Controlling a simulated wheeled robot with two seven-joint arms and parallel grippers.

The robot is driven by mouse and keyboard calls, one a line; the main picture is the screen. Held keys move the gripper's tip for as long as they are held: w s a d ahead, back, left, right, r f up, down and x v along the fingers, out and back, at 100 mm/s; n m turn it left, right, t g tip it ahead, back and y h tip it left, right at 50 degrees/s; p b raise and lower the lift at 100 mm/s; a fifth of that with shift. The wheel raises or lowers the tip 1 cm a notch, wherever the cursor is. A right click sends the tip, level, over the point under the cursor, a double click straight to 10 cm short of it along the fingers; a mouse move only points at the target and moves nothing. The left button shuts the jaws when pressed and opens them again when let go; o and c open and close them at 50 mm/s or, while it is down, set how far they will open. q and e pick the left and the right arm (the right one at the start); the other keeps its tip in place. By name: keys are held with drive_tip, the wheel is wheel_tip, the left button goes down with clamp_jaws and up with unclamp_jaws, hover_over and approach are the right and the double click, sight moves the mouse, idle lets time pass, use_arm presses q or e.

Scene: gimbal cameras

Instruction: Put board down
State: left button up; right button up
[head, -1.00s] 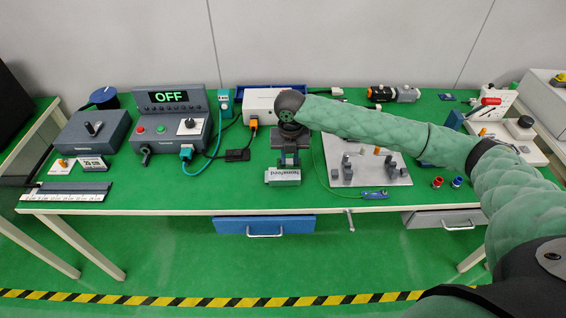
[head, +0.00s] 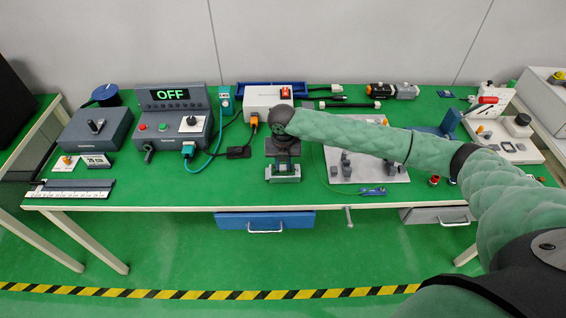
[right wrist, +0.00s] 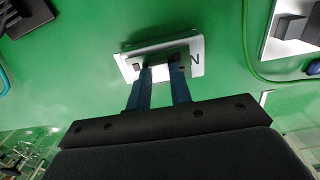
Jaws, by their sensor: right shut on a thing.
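A small pale board (head: 284,178) is at the front middle of the green table. It also shows in the right wrist view (right wrist: 195,51), with a dark letter on its white face. My right gripper (head: 284,166) points down at the table and is shut on the board; its two blue fingers (right wrist: 160,78) close on the board's raised middle part. The board is at or just above the tabletop; I cannot tell whether it touches. The gripper hides part of it. My left gripper is not in view.
A grey plate with several pegs (head: 400,177) lies just right of the board. A control box showing OFF (head: 170,125) stands left, with cables beside it. The table's front edge (head: 150,207) is close. Green tabletop (head: 215,190) left of the board is clear.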

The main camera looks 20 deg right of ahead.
sight(283, 167)
drive_tip(key=shift+f, duration=0.1)
drive_tip(key=o, duration=0.8)
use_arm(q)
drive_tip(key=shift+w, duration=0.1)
use_arm(e)
drive_tip(key=shift+r, duration=0.35)
use_arm(q)
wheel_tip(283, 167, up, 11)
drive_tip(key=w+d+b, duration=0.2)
drive_tip(key=b, duration=0.2)
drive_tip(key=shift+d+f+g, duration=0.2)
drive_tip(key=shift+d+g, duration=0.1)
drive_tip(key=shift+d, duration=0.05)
use_arm(e)
drive_tip(key=shift+r, duration=5.8)
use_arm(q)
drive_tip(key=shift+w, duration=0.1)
